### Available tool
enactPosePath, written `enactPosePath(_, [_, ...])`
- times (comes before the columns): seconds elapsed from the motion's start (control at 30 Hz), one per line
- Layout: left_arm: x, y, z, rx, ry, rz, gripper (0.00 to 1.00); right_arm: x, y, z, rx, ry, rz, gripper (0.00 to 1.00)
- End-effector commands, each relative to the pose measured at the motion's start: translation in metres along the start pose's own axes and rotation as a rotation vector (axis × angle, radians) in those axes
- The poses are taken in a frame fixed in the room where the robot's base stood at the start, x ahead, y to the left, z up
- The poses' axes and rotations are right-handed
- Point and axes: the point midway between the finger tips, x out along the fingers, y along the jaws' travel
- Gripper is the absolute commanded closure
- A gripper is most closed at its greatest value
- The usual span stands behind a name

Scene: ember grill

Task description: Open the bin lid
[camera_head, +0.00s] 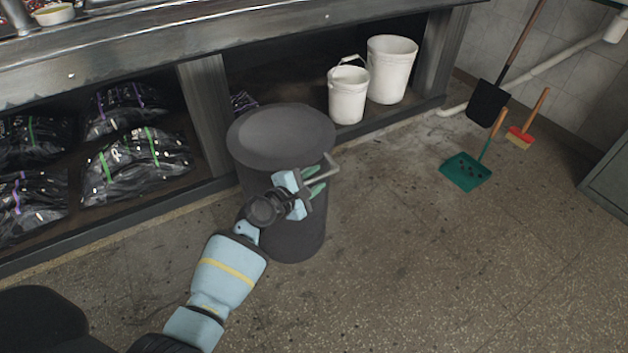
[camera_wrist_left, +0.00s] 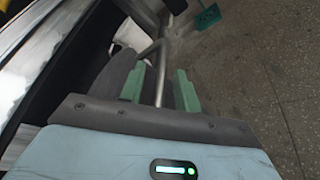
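The dark grey cylindrical bin (camera_head: 296,232) stands upright on the floor in front of the shelf in the head view. Its round lid (camera_head: 280,135) lies flat on top, closed. A thin metal handle (camera_head: 332,158) sticks out at the bin's right side. My left gripper (camera_head: 315,180) is at this handle, in front of the bin. In the left wrist view the handle bar (camera_wrist_left: 161,72) runs between the two green fingers, with a gap on both sides. The left gripper (camera_wrist_left: 160,88) is open around it. My right gripper is not in view.
Two white buckets (camera_head: 391,70) stand on the low shelf behind the bin. Black bags (camera_head: 130,165) fill the shelf on the left. A green dustpan (camera_head: 466,172), a red brush (camera_head: 520,137) and a black shovel (camera_head: 487,103) are at the right. The floor right of the bin is clear.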

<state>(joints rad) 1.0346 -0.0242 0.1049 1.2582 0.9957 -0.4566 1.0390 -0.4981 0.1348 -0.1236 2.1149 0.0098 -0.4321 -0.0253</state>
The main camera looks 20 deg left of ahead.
Motion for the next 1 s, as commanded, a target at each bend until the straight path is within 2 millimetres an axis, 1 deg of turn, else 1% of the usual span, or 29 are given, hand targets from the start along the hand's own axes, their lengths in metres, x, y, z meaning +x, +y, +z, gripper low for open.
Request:
enactPosePath(0.07, [0.000, 0.000, 0.000, 0.000, 0.000, 0.000, 0.67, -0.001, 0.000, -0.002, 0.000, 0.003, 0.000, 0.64])
enactPosePath(0.1, [0.000, 0.000, 0.000, 0.000, 0.000, 0.000, 0.70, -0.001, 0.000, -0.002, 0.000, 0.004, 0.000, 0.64])
enactPosePath(0.33, [0.000, 0.000, 0.000, 0.000, 0.000, 0.000, 1.00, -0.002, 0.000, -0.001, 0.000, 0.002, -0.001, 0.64])
enactPosePath(0.6, [0.000, 0.000, 0.000, 0.000, 0.000, 0.000, 1.00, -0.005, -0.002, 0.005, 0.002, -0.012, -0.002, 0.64])
enactPosePath(0.77, [-0.001, 0.003, 0.002, -0.006, 0.000, -0.002, 1.00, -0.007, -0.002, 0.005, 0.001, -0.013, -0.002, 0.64])
enactPosePath(0.87, [-0.003, 0.009, 0.006, -0.017, -0.001, -0.006, 1.00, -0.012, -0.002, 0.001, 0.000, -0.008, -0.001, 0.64])
enactPosePath(1.0, [-0.006, 0.022, 0.014, -0.046, -0.001, -0.017, 1.00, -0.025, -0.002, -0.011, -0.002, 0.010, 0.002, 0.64])
